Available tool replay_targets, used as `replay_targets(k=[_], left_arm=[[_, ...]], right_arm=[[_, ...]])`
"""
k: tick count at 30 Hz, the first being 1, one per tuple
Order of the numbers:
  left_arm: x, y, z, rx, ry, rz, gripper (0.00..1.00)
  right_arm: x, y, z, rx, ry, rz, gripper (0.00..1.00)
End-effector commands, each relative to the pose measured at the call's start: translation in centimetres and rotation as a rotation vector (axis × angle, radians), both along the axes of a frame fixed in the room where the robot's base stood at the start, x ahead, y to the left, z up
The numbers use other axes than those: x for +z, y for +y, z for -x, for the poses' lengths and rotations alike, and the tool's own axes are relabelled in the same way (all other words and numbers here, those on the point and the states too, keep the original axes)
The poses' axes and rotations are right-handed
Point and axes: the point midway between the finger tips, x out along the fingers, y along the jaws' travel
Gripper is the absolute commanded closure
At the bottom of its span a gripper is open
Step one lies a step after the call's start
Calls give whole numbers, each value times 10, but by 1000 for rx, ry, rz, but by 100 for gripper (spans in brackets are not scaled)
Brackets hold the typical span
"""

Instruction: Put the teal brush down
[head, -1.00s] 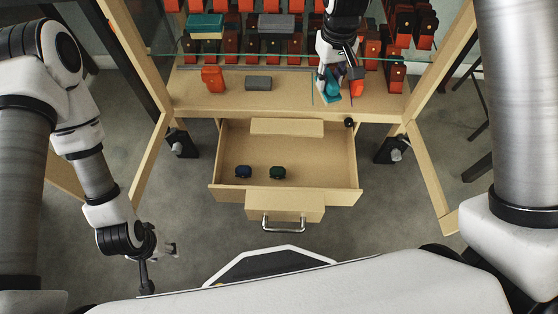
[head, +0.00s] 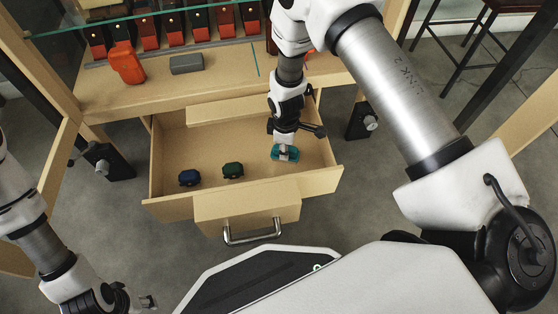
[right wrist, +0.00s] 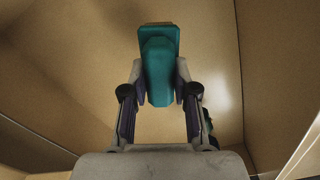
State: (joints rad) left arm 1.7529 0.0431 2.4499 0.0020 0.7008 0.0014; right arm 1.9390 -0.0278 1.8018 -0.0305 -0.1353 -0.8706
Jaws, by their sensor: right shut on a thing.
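The teal brush (head: 291,155) is in my right gripper (head: 284,151), inside the right part of the open wooden drawer (head: 242,183). In the right wrist view the brush (right wrist: 157,62) sits between the two fingers of my right gripper (right wrist: 159,84), over the bare drawer floor. I cannot tell whether the brush touches the floor. A dark blue item (head: 189,178) and a dark green item (head: 232,170) stand in the drawer to the left of the brush. My left gripper (head: 149,302) is low at the left, outside the drawer, small and partly cut off.
A wooden shelf with a glass panel is above the drawer. Drawer walls stand close around my right gripper.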

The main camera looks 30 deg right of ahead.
Motion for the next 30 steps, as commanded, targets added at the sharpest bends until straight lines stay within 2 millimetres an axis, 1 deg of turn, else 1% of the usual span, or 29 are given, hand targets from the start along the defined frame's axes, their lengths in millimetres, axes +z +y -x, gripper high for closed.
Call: replay_targets(k=[1,3,5,12,15,16,18,27,29,30], left_arm=[[-9,0,-1,1,-2,0,54],[-18,0,-1,3,-3,0,54],[-23,1,-1,4,-3,0,54],[-19,1,-2,5,-4,0,54],[-20,1,-1,5,-4,0,54],[-20,1,-1,5,-4,0,54],[-20,1,-1,5,-4,0,54],[-20,1,-1,5,-3,0,54],[-17,1,-1,5,-3,0,54],[-12,0,-1,4,-2,0,54]], right_arm=[[-13,0,0,0,0,0,100],[-26,0,0,0,0,0,100],[-34,0,0,-1,0,0,100],[-32,0,0,-1,0,0,100],[-34,0,0,-2,0,0,100],[-35,0,0,-2,0,0,68],[-34,0,0,-2,0,0,47],[-33,0,0,-2,0,0,47],[-28,0,0,-2,-1,1,47],[-21,0,-1,-2,-1,0,47]])
